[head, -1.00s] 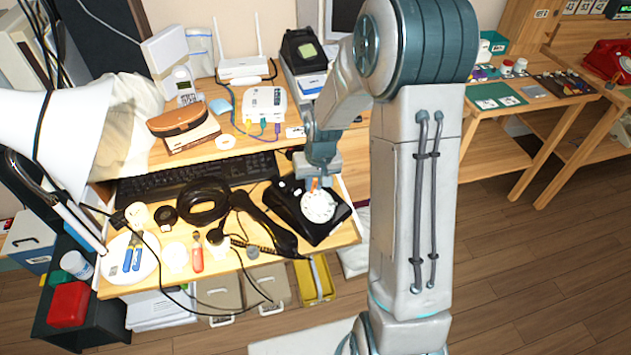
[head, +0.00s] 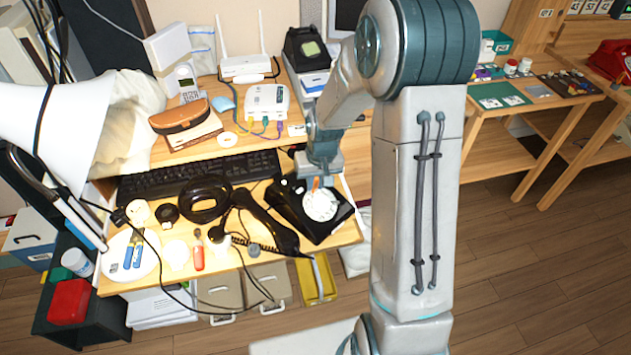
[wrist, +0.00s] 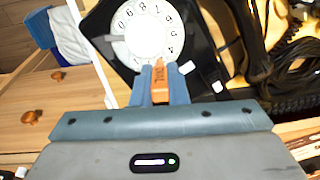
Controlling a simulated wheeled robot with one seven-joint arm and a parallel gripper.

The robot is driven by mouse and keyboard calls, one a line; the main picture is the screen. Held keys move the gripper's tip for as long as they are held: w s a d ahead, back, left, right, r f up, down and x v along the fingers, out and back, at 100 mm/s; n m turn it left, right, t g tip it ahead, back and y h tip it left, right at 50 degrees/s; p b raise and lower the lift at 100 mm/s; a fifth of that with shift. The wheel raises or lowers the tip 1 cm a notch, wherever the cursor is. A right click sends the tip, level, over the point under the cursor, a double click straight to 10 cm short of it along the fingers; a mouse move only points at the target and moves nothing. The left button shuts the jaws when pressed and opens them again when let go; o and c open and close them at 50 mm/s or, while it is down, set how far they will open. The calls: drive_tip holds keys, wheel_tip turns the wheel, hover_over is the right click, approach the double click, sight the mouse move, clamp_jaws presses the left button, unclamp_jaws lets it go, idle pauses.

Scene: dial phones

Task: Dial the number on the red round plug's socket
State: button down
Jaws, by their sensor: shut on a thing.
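A black dial phone (head: 308,222) with a white round dial (head: 320,204) lies on the desk's lower shelf. Its handset (head: 264,224) lies off to the left of the body. My gripper (head: 317,181) is over the far edge of the dial. In the wrist view, my gripper (wrist: 159,80) is shut on a small orange stick (wrist: 160,84), whose tip is at the rim of the dial (wrist: 147,32). I cannot tell whether the tip sits in a hole. Some dial digits show. I cannot pick out a red round plug or its socket number.
A white box (head: 267,101) with green, yellow and purple plugs stands on the upper shelf, near a router (head: 245,66). A keyboard (head: 195,174), a black cable coil (head: 204,199) and a red-handled tool (head: 198,255) lie left of the phone. A red phone (head: 608,60) stands far right.

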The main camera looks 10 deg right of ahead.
drive_tip(key=shift+w+a+f+b, duration=0.1)
drive_tip(key=shift+w+f+b, duration=0.05)
drive_tip(key=shift+f+b, duration=0.3)
idle(0.3)
idle(0.3)
drive_tip(key=shift+w+d, duration=0.25)
drive_tip(key=shift+d, duration=0.5)
drive_tip(key=shift+d+f, duration=0.15)
drive_tip(key=shift+d, duration=0.35)
